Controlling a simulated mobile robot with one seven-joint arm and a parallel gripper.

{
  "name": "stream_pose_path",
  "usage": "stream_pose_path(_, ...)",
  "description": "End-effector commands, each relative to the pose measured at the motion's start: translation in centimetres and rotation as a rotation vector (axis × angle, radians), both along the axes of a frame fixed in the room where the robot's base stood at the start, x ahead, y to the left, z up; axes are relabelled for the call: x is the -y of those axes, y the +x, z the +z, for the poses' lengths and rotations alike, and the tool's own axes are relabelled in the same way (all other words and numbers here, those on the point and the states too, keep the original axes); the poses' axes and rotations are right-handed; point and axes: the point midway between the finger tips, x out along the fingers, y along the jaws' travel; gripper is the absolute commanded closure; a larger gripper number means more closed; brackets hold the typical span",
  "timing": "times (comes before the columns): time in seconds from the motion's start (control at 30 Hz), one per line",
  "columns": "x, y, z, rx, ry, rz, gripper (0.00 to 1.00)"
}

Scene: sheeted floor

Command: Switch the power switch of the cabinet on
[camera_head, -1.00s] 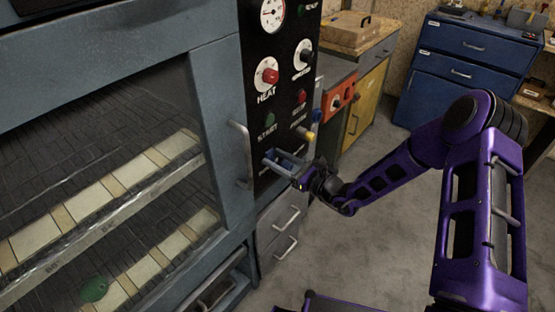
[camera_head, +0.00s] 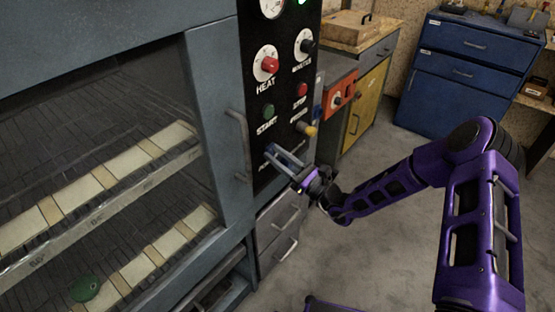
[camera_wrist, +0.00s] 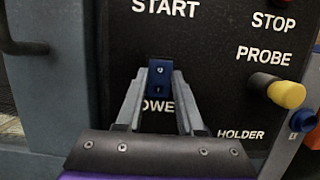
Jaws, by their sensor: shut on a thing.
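The blue power switch (camera_wrist: 161,72) sits on the cabinet's black control panel (camera_head: 278,90), above a partly covered label of which "OWE" shows. My gripper (camera_wrist: 160,84) has one finger on each side of the switch, and its jaws are shut on it. In the head view my gripper (camera_head: 273,153) reaches the lower part of the panel, below the green START button (camera_head: 267,111). The switch itself is too small and covered to make out there. The grey cabinet (camera_head: 212,110) stands at the left.
A yellow probe plug (camera_wrist: 287,93) sticks out right of the switch. A red HEAT knob (camera_head: 270,64) and a red STOP button (camera_head: 302,90) are higher on the panel. A door handle (camera_head: 238,145) is just left of the gripper. Open floor (camera_head: 385,235) lies to the right.

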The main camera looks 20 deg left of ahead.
Motion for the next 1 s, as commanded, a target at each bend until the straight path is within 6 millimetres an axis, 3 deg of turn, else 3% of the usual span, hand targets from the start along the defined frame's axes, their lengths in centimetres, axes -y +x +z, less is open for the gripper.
stream_pose_path(0.2, 0.0, 0.0, 0.0, -0.001, -0.002, 0.0, 1.0)
stream_pose_path(0.23, 0.0, 0.0, 0.0, -0.001, -0.002, 0.0, 0.59)
stream_pose_path(0.4, 0.0, 0.0, 0.0, -0.001, -0.003, 0.0, 0.32)
stream_pose_path(0.77, 0.5, -0.2, -0.1, -0.002, -0.003, -0.002, 0.32)
stream_pose_path(1.0, 4.4, -1.7, -1.2, -0.004, -0.004, -0.005, 0.32)
